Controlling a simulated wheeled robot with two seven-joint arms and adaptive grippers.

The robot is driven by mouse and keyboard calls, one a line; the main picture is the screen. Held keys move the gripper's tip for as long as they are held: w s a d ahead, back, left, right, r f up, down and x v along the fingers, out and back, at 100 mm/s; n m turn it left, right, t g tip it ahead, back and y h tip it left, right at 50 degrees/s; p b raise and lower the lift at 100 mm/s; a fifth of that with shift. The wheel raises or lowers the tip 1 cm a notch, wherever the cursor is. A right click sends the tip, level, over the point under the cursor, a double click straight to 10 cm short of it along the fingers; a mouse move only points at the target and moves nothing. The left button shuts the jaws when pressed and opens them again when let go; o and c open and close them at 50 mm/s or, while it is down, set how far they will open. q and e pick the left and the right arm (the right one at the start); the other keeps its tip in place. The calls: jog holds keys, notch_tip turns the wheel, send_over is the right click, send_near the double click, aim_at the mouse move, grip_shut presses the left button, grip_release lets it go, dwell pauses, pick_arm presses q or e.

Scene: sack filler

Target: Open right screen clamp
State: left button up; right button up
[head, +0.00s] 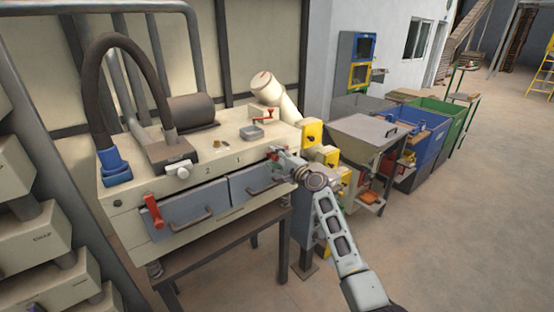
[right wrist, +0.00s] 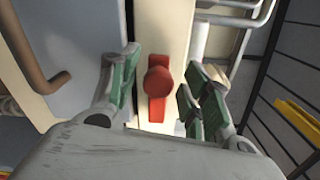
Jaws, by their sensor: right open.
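The right screen clamp (right wrist: 158,84) is a red handle with a round knob. In the right wrist view it hangs upright on the cream front of the machine. My right gripper (head: 281,157) is open at the machine's front right corner. Its green-padded fingers stand on either side of the red clamp, with visible gaps, and hold nothing. In the head view the gripper mostly hides this clamp. The left screen clamp (head: 152,211) is red and tilted, at the front left corner. My left gripper is not in view.
Two grey drawers with handles, the left drawer (head: 183,215) and right drawer (head: 257,180), sit in the machine's front. A yellow unit (head: 312,133) stands close right of the gripper. A grey hopper (head: 366,133) and a blue bin (head: 428,140) stand farther right. The front floor is clear.

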jog(key=shift+v, duration=1.3)
jog(key=v, duration=0.9)
jog(key=shift+s, duration=0.15)
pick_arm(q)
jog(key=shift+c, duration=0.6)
pick_arm(e)
jog(key=shift+d, duration=0.1)
